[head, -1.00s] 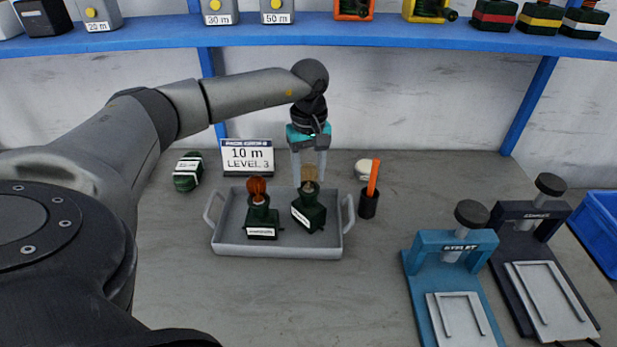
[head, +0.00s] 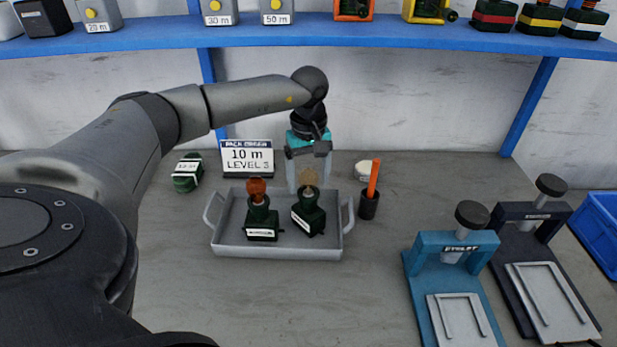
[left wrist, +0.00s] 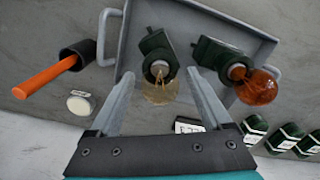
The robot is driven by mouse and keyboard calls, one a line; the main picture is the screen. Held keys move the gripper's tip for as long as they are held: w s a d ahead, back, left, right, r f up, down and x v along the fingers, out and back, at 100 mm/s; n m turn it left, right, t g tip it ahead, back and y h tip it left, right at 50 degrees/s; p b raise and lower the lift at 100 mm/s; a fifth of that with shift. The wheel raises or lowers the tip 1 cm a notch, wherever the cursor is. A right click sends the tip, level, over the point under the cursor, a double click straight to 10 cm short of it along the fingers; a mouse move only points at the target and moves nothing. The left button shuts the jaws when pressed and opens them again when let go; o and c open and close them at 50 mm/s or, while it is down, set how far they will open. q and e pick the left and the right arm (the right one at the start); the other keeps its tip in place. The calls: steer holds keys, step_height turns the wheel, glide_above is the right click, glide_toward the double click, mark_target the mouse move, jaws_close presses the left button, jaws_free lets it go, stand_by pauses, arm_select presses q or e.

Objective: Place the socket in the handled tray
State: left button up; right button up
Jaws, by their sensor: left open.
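Two dark green sockets stand in the grey handled tray (head: 225,243). The right one (head: 312,222) carries a pale amber bulb and stands nearly upright, turned at an angle. The left one (head: 262,222) carries an orange bulb. Both show in the left wrist view, amber-bulbed (left wrist: 157,48) and orange-bulbed (left wrist: 215,56). My right gripper is not in view.
A dark cup with an orange stick (head: 369,204) and a white round piece (head: 364,170) stand right of the tray. A 10 m sign (head: 248,158) stands behind it. Blue (head: 450,262) and dark (head: 530,235) presses stand at right. A blue shelf (head: 350,30) spans above.

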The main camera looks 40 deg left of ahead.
arm_select(q)
step_height(320, 180, up, 12)
steer(key=p, duration=0.2)
steer(key=shift+r, duration=0.15)
stand_by(0.5)
